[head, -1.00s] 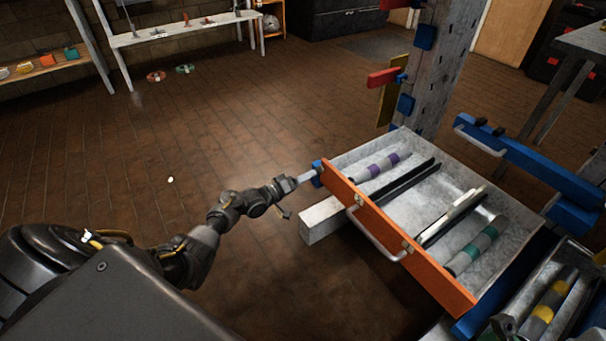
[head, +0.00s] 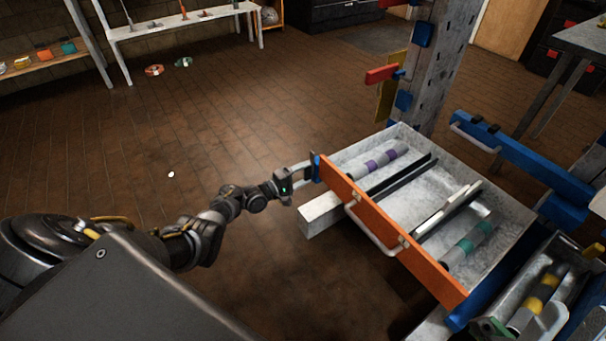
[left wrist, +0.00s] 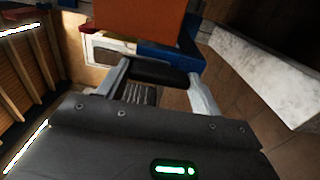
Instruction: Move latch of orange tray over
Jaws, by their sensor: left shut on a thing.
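The orange tray has an orange front panel (head: 380,221) with a metal handle (head: 368,232). A small blue latch (head: 316,168) sits at the panel's left end. In the left wrist view, the latch (left wrist: 172,56) shows below the orange panel (left wrist: 140,18). My left gripper (head: 306,170) is at that end, its two fingers on either side of the latch, shut on it. The fingers also show in the left wrist view (left wrist: 158,78); the exact contact is partly hidden. My right gripper is not in view.
The tray (head: 460,190) holds banded tubes and dark and light bars. A grey beam (head: 320,216) juts out beneath it. A grey post (head: 435,70) with a red lever (head: 381,75) stands behind. Another tray (head: 545,300) is at lower right. The floor at left is open.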

